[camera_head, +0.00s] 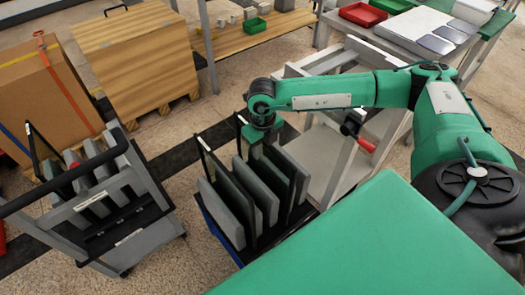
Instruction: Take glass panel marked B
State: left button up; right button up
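Several grey panels stand on edge in a dark rack (203,150) at the centre. The front panel (220,214) is light grey, and others such as a middle panel (257,190) stand behind it. No letter is readable on any of them, so I cannot tell which is glass panel B. My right arm reaches in from the right, and its gripper (257,138) points down over the rack's back edge, close to the panel tops. Its fingers are too small and partly hidden to tell whether they touch or hold a panel. My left gripper is out of view.
A grey cart (128,245) with slotted panels and a black handle stands at left. A light grey stand (325,160) is right of the rack. A table with a red bin (362,14) is at the back. Floor shows between cart and rack.

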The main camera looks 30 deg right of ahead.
grip_shut()
dwell(1.4)
